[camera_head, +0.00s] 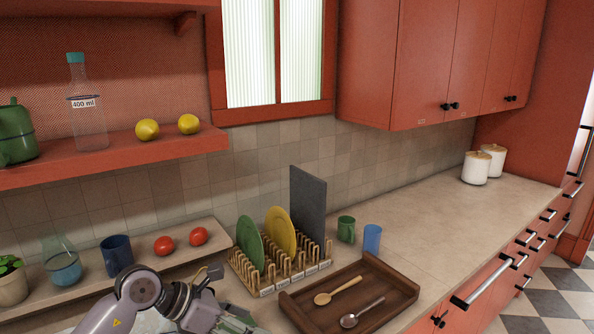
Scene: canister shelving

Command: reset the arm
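One arm of mine (145,292), apparently the left, comes in at the bottom left with its joints bent. Its far end, with what looks like part of my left gripper (238,320), is at the bottom edge, left of the wooden tray. The fingers are cut off or too unclear to show whether they are open or shut. No object is seen in it. My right gripper is not in view. Two white canisters (476,168) with wooden lids stand at the far right end of the counter.
A wooden tray (402,290) with two spoons lies beside the arm's end. Behind are a dish rack (270,283) with plates and a grey board, a green mug (346,229) and a blue cup (372,239). A red shelf (110,160) is above left. The counter toward the canisters is clear.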

